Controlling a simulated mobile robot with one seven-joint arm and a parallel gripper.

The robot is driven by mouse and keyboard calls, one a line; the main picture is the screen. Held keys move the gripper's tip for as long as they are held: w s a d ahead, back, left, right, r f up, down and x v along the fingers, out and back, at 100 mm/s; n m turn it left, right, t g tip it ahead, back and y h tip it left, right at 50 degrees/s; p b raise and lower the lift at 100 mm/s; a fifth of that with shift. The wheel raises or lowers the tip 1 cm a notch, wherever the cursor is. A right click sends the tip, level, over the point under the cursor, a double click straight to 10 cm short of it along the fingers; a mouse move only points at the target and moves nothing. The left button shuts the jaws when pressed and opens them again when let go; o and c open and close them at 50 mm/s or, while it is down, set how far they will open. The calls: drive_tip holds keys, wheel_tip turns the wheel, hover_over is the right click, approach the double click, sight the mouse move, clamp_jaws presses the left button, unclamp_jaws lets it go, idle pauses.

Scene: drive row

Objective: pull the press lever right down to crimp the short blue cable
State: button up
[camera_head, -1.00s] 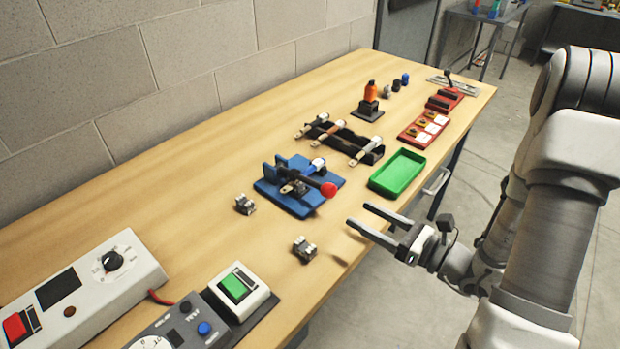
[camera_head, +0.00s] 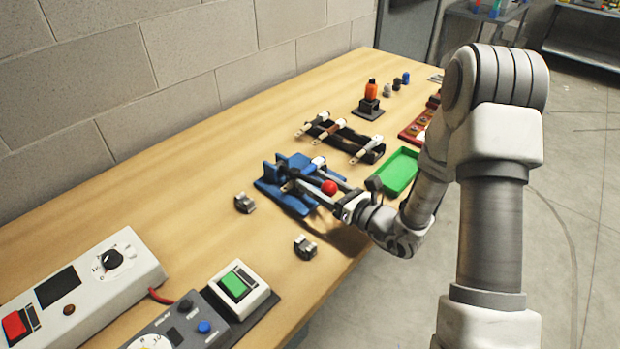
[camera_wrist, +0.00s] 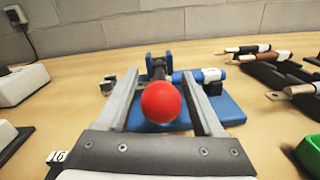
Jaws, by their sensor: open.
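The blue press (camera_head: 274,180) stands on the bench, and its red lever knob (camera_head: 329,187) sticks out toward me. In the wrist view the knob (camera_wrist: 162,103) lies between the two fingers of my gripper (camera_wrist: 165,95), which are spread on either side of it. My gripper (camera_head: 322,186) is open in the head view too, around the knob's end of the lever. A blue cable (camera_wrist: 190,76) with a white band lies at the press, behind the knob. The lever's shaft is mostly hidden behind the knob in the wrist view.
A green tray (camera_head: 400,172) is just right of the press, close to my arm. A rack (camera_head: 345,141) with several cables stands behind. Two small metal blocks (camera_head: 244,203) (camera_head: 305,246) lie left and in front. Control boxes (camera_head: 88,285) fill the near left.

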sight(303, 177)
drive_tip(key=shift+x, duration=1.1)
clamp_jaws()
idle(0.7)
